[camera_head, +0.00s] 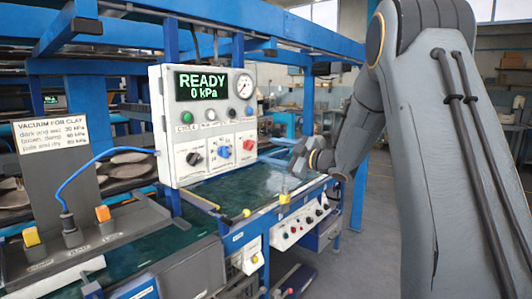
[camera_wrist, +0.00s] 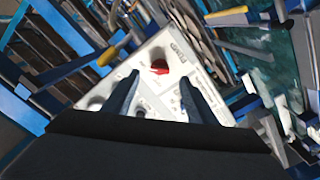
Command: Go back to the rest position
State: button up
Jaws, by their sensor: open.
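My gripper (camera_head: 303,160) is right of the white control panel (camera_head: 165,100) in the head view, apart from it and over the green bench top. In the wrist view my gripper (camera_wrist: 159,82) is open, with two dark fingers spread and nothing between them. The tilted panel (camera_wrist: 150,50) and its red knob (camera_wrist: 160,67) show beyond the fingertips. In the head view the panel's display (camera_head: 202,84) reads READY, 0 kPa. Below it are a green button (camera_head: 186,118), a black knob (camera_head: 194,158), a blue knob (camera_head: 224,151) and a red knob (camera_head: 249,144).
A sign (camera_head: 52,134) lists vacuum for clay. A blue cable (camera_head: 95,163) runs to a grey box with orange-yellow switches (camera_head: 103,213). Blue racks (camera_head: 85,95) with plates stand at left. The green bench top (camera_head: 265,182) lies below the panel. Floor shows at right.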

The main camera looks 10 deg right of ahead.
jog(key=shift+s+d, duration=0.1)
jog(key=shift+s, duration=0.05)
jog(key=s+d+f+m+g+h, duration=0.1)
jog(key=s+f+m+g+h, duration=0.3)
jog(key=s+f+m+h, duration=0.9)
jog(key=s+a+f+m+g, duration=0.1)
jog(key=s+a+f+g, duration=0.1)
jog(key=s, duration=0.7)
jog(key=s+a+f+m+g+y, duration=0.1)
jog(key=s+f+g, duration=0.3)
jog(key=s, duration=0.6)
jog(key=s+a+f+m+g+y, duration=0.1)
jog(key=s+a+f+g, duration=0.2)
jog(key=s, duration=0.7)
notch_tip(320, 180, down, 3)
jog(key=shift+r+g, duration=0.2)
jog(key=shift+g, duration=0.3)
jog(key=shift+s, duration=0.1)
